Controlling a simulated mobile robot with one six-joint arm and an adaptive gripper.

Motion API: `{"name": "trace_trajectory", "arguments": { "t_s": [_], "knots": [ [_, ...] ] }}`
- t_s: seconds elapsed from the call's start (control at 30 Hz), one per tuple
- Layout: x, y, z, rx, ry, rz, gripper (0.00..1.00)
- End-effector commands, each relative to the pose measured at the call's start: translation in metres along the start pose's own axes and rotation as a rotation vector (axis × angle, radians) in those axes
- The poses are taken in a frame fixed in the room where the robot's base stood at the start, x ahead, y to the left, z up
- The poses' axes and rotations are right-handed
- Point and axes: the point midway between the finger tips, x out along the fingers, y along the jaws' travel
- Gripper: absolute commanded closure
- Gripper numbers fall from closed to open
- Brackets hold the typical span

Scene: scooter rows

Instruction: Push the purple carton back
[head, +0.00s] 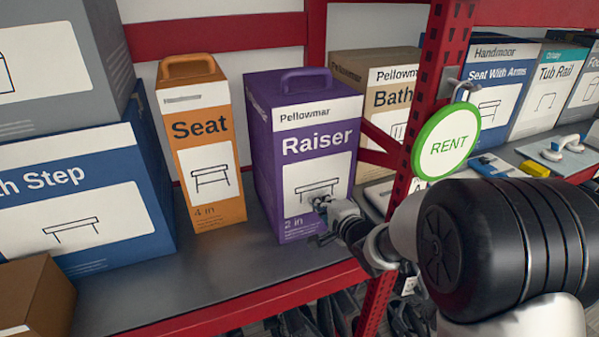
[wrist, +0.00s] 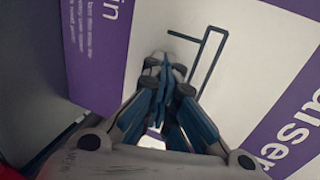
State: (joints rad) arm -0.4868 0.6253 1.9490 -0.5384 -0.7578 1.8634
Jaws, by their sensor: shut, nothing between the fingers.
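The purple carton (head: 261,150) reads "Pellowmar Raiser 2 in" and has a handle on top. It stands upright on the grey shelf (head: 190,262), between the orange Seat carton (head: 206,137) and the red post. My gripper (head: 322,204) is at the lower part of its front face, over the white label. In the wrist view my gripper (wrist: 163,64) has its fingertips together with nothing between them. The carton's white and purple front (wrist: 240,60) fills most of that view. The tips are at or very near the face; I cannot tell whether they touch.
The red post (head: 446,50) with a green RENT sign (head: 446,141) stands right of the carton, close to my arm. A Bath carton (head: 392,88) stands behind it to the right. A blue Step carton (head: 80,195) is at left. Bare shelf lies in front, ending at a red edge (head: 250,305).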

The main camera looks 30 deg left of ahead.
Motion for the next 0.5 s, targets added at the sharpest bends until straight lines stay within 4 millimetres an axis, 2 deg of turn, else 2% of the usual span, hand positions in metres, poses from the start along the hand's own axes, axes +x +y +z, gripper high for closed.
{"name": "trace_trajectory", "arguments": {
  "t_s": [0.5],
  "knots": [
    [0.035,-0.012,0.001,0.000,-0.001,-0.001,1.00]
  ]
}}
